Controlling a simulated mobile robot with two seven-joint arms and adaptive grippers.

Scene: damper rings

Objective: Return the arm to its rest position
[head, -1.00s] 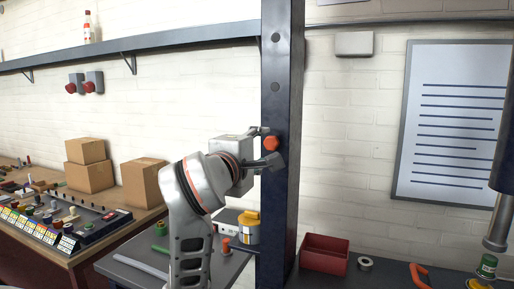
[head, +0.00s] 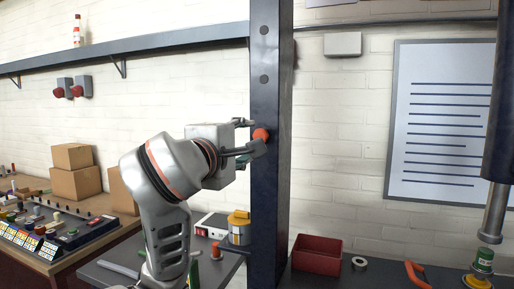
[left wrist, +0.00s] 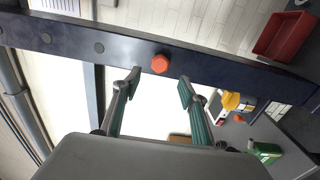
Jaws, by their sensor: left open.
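My left arm rises from the bottom of the head view. Its gripper (head: 250,137) is level with the upright dark post and open. An orange hexagonal knob (head: 261,135) sits on the post, at the fingertips. In the left wrist view the two fingers of the gripper (left wrist: 160,80) are spread apart, with the knob (left wrist: 160,63) just beyond the gap between them. Nothing is held. The right gripper is not in view.
The dark post (head: 271,200) stands close ahead of the left gripper. A grey table (head: 110,270) with a yellow-lidded container (head: 239,226) lies below. A red bin (head: 317,258) stands right of the post. A wall shelf (head: 180,42) runs above.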

